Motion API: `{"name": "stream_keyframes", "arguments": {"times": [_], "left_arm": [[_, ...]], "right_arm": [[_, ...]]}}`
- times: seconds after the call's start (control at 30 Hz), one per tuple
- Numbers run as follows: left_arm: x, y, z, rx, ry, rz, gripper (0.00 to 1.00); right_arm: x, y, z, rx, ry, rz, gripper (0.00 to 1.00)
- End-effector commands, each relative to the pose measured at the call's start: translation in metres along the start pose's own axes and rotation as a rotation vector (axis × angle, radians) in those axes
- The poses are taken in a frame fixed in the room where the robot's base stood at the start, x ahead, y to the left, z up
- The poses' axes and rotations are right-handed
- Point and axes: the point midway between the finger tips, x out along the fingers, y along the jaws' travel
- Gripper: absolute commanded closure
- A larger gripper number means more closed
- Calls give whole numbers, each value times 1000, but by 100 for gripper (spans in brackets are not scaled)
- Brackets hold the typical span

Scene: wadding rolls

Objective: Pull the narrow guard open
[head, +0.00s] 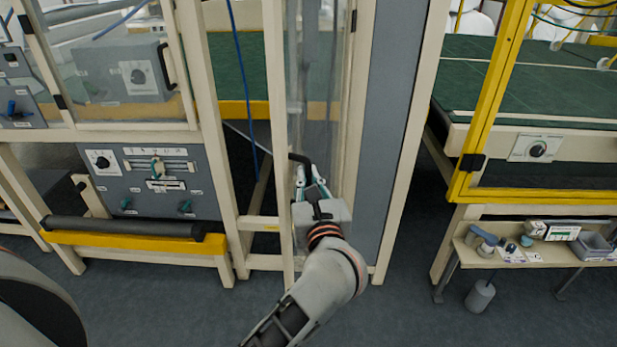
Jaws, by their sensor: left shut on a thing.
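The narrow guard is a tall clear panel (318,75) in a cream frame, at the middle of the head view. A black hinge shows on its right side near the top. Its black handle (298,158) is low on the left side of the panel. My left gripper (308,172) reaches up from below and is shut on this handle. The gripper body and wrist hide the lower part of the guard. I cannot tell whether the guard stands slightly ajar. My right gripper is not in view.
A grey control panel (150,183) and a yellow-edged bar (135,242) are on the left. A yellow-framed guard (483,110) and a small shelf with tools (470,257) are on the right. A grey weight (480,296) hangs below the shelf. Dark floor is clear in front.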

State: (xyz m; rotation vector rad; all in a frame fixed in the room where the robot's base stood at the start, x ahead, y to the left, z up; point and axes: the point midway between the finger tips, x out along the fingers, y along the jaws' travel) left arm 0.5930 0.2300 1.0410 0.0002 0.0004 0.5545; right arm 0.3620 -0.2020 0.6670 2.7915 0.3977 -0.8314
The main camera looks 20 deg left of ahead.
Motion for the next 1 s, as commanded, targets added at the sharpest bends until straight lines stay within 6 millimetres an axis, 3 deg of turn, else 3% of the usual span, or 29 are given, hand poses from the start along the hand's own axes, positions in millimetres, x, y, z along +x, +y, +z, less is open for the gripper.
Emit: {"name": "stream_keyframes", "arguments": {"times": [0.23,0.3,0.33,1.0], "left_arm": [[0,0,1,-1,-1,0,100],[0,0,1,-1,-1,0,75],[0,0,1,-1,-1,0,73],[-1,1,0,0,0,1,73]], "right_arm": [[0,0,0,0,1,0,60],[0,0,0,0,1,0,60],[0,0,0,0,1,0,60],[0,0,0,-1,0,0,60]]}}
